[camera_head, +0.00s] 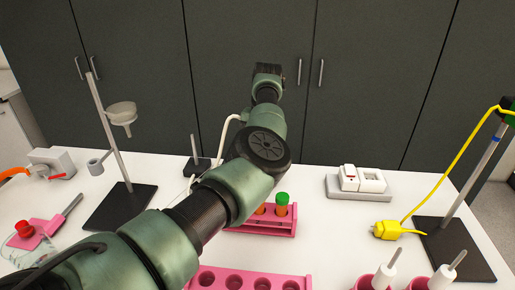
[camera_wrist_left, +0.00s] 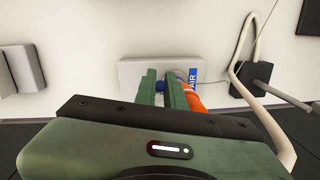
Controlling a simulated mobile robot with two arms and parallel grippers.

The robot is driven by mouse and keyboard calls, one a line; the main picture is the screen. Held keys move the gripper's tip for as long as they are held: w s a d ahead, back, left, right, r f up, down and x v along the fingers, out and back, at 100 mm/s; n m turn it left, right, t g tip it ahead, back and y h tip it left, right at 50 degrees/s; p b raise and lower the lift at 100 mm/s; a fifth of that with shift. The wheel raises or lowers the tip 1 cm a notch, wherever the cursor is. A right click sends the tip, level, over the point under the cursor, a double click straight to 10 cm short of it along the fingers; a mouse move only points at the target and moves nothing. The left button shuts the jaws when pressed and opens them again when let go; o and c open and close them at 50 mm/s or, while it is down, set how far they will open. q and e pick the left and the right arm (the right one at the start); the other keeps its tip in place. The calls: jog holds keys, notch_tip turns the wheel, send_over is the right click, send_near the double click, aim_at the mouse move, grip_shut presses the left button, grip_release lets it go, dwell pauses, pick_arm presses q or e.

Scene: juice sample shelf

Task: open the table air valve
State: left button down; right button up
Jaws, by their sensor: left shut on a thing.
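The air valve's white base (camera_wrist_left: 130,70) lies on the white table in the left wrist view. A blue label with AIR lettering (camera_wrist_left: 194,76) is on its right side. In the head view my left arm crosses the table and hides the valve. My right gripper is in neither view.
A black stand base (camera_wrist_left: 252,78) with a pale hose (camera_wrist_left: 240,62) is close right of the valve. In the head view, pink racks (camera_head: 262,222) with tubes stand beside my arm. A retort stand (camera_head: 120,207) is at left, a yellow plug (camera_head: 390,230) at right.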

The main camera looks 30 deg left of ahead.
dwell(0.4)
pick_arm(q)
jog(key=c, duration=1.5)
grip_release()
jog(key=shift+w, duration=0.1)
jog(key=shift+a, duration=0.1)
